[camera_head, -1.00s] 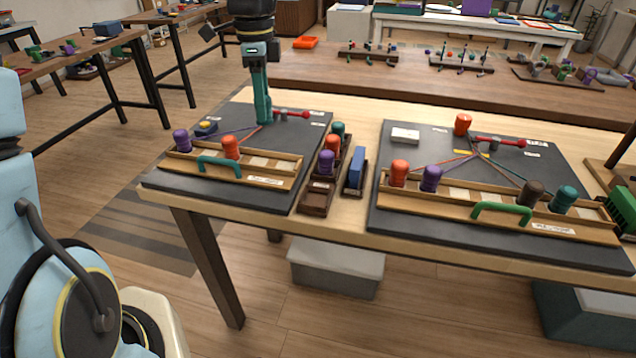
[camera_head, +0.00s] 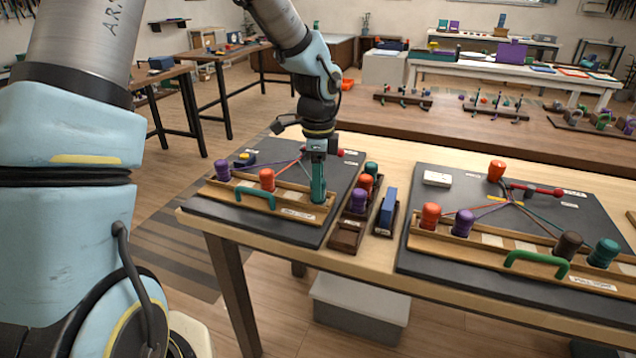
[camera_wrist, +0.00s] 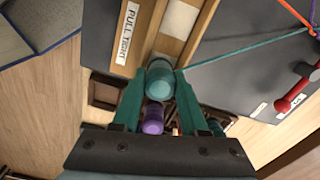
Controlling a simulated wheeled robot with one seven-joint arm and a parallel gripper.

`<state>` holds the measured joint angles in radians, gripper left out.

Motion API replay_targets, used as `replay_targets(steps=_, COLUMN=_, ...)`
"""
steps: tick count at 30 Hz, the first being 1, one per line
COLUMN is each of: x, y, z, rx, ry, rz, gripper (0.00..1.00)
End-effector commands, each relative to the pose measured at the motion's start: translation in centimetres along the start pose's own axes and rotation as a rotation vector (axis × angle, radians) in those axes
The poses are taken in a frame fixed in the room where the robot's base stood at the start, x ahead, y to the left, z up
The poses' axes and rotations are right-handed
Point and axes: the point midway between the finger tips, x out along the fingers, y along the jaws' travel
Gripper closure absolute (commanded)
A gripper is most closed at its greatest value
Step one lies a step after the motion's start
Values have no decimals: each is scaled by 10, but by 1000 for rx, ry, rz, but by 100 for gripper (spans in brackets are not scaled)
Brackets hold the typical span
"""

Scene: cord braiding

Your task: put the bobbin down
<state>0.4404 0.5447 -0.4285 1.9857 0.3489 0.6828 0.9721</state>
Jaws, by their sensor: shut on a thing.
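My gripper (camera_head: 318,196) is over the right end of the wooden rack (camera_head: 282,200) on the left dark board. In the wrist view my gripper (camera_wrist: 163,72) is shut on a teal bobbin (camera_wrist: 159,84), held between its two teal fingers. A teal cord (camera_wrist: 240,54) runs from the bobbin across the board. The bobbin is at the rack, beside the "PULL TIGHT" label (camera_wrist: 128,32); I cannot tell whether it rests on the wood. A purple bobbin (camera_head: 222,170) and an orange bobbin (camera_head: 267,179) stand on the left part of this rack.
A dark tray (camera_head: 346,238) with purple, orange and teal bobbins stands close to the right, with a blue block (camera_head: 388,207) beside it. A green handle (camera_head: 255,196) rises at the rack's front. The second board (camera_head: 440,262) carries several bobbins.

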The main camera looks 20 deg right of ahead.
Motion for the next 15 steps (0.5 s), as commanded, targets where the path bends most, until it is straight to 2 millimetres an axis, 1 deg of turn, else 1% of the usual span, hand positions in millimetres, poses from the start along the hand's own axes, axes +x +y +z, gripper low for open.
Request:
replay_targets(steps=5, x=-1, y=0, z=0, rx=0, ry=0, rz=-1, gripper=100)
replay_targets(steps=13, x=7, y=0, z=0, rx=0, ry=-1, rz=0, gripper=100)
replay_targets(steps=14, x=6, y=0, z=0, rx=0, ry=-1, rz=0, gripper=54)
replay_targets(steps=15, x=6, y=0, z=0, rx=0, ry=-1, rz=0, gripper=49)
